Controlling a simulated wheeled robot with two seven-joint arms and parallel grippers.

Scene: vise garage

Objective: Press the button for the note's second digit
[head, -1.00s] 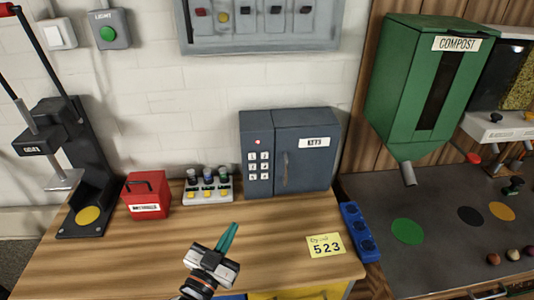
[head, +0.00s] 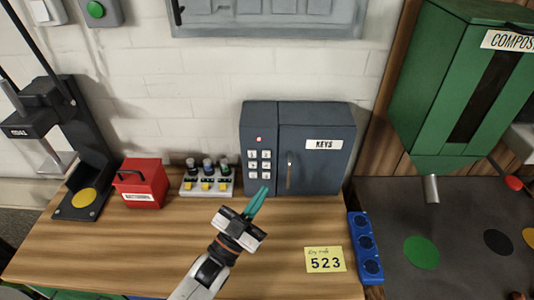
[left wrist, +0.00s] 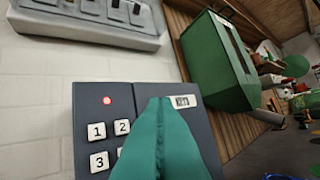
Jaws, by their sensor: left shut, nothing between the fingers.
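The yellow note (head: 325,259) lies on the bench and reads 523. The dark grey key box (head: 318,170), labelled KEYS, stands at the back of the bench, with a keypad (head: 259,160) on its left part. A red light shows above the keys. In the left wrist view the keys 1 (left wrist: 96,131), 2 (left wrist: 122,127) and 3 (left wrist: 99,161) are readable; my fingers hide the others. My left gripper (head: 258,200) is shut and empty, its teal fingers pointing toward the box, in front of and below the keypad in the head view. My right gripper is not in view.
A red box (head: 141,184) and a rack of coloured bottles with yellow buttons (head: 207,186) stand left of the key box. A black press (head: 84,160) is at far left. A blue holder (head: 365,246) lies right of the note. The bench front is mostly clear.

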